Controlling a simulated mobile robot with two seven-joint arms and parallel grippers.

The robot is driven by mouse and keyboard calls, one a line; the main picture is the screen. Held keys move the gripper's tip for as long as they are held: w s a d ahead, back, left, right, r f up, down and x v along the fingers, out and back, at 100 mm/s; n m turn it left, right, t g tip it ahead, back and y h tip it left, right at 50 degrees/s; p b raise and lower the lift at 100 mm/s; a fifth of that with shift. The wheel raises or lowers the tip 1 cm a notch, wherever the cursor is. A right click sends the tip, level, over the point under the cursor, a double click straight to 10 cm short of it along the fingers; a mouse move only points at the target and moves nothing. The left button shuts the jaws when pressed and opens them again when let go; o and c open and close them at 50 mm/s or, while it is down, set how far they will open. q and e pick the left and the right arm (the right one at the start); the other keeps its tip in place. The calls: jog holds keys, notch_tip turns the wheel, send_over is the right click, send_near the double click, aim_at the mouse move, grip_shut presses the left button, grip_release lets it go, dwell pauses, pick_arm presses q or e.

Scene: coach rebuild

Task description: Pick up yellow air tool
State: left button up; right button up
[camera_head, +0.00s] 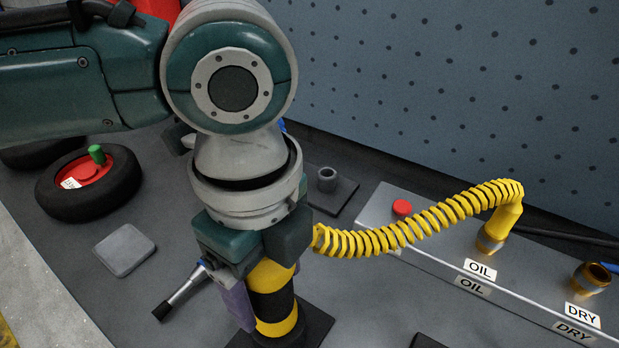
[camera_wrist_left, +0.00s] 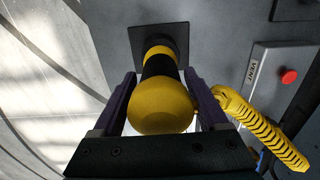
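The yellow air tool (camera_head: 272,276), a yellow and black cylinder, stands upright on a dark square pad (camera_head: 316,326). A yellow coiled hose (camera_head: 420,223) joins its top side to the OIL fitting (camera_head: 491,238). My left gripper (camera_head: 262,298) is over the tool from above, with its purple fingers on either side of it. In the left wrist view the tool (camera_wrist_left: 160,105) lies between the fingers of the left gripper (camera_wrist_left: 160,75), with narrow gaps near the fingertips, so it looks open around the tool. My right gripper is out of view.
A metal block with a red button (camera_head: 402,207) and a DRY fitting (camera_head: 592,277) stands at right. A black-handled tool (camera_head: 183,292) is just left of the gripper. A grey pad (camera_head: 124,249) and wheel (camera_head: 88,184) lie further left. A perforated wall (camera_head: 470,90) rises behind.

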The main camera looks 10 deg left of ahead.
pick_arm(q)
grip_shut()
dwell(0.4)
jog(key=shift+r, duration=0.1)
notch_tip(320, 180, up, 27)
jog(key=p, duration=1)
dwell(0.9)
